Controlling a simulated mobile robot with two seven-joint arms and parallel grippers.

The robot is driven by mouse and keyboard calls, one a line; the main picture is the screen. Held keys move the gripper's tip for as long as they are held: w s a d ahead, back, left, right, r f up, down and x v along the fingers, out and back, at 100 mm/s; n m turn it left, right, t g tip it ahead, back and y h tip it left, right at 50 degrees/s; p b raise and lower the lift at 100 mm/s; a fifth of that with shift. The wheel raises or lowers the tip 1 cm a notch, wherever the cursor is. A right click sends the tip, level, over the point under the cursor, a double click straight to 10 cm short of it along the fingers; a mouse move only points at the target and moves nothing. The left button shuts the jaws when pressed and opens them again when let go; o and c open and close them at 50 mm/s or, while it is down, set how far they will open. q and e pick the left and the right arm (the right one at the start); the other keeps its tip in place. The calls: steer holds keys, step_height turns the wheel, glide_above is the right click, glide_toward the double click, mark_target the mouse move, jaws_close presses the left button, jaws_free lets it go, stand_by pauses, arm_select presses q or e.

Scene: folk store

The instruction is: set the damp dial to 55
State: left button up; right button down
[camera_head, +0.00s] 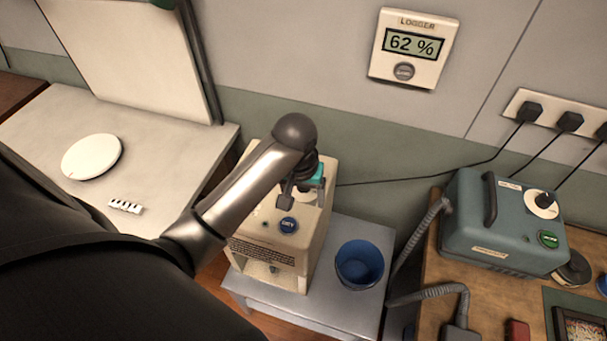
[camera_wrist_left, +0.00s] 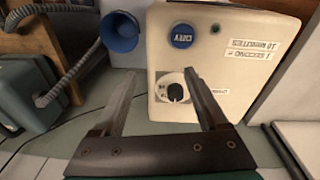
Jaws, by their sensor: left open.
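A cream machine (camera_wrist_left: 230,62) fills much of the left wrist view. On its top are a dark dial knob on a white disc (camera_wrist_left: 175,92) and a blue button (camera_wrist_left: 183,36) that seems to read DRY. The dial's marks are too small to read. My left gripper (camera_wrist_left: 162,75) is open, its fingers pointing at the machine's top on either side of the knob; I cannot tell if they touch. In the head view my left arm hides the dial on the machine (camera_head: 265,252). A wall logger (camera_head: 413,48) reads 62 %. My right gripper is not in view.
The machine stands on a grey stand (camera_head: 345,310) beside a blue bucket (camera_head: 360,264). A teal box with its own dial (camera_head: 505,222) sits on the wooden bench at right. A pale table (camera_head: 60,180) with a white disc (camera_head: 92,157) is at left.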

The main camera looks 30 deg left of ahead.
arm_select(q)
steer(key=w+a+r+n+g, duration=0.1)
steer(key=w+a+r+n, duration=0.45)
steer(key=w+r, duration=0.2)
steer(key=f, duration=0.5)
steer(key=w+f+b, duration=0.1)
steer(key=f, duration=0.4)
steer(key=f+b, duration=0.1)
steer(key=f, duration=0.4)
steer(key=shift+w+a+f, duration=0.1)
steer(key=shift+w+f, duration=0.05)
steer(key=shift+f, duration=0.05)
jaws_close()
